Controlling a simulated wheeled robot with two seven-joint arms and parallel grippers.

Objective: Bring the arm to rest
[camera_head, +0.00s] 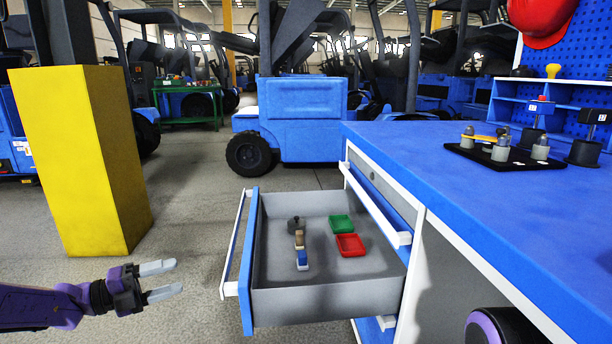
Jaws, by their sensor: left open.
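My left gripper (166,280) comes in from the lower left, purple and black with pale grey fingers. Its fingers are apart with nothing between them. It is in free air to the left of the open drawer (325,307), apart from the drawer's white handle (232,245). My right gripper is not in view.
The blue workbench (500,200) fills the right side. On it a black board (497,157) carries grey fixtures and a yellow bar. A yellow pillar (80,160) stands at left, and a blue forklift (303,110) behind. The floor between pillar and drawer is clear.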

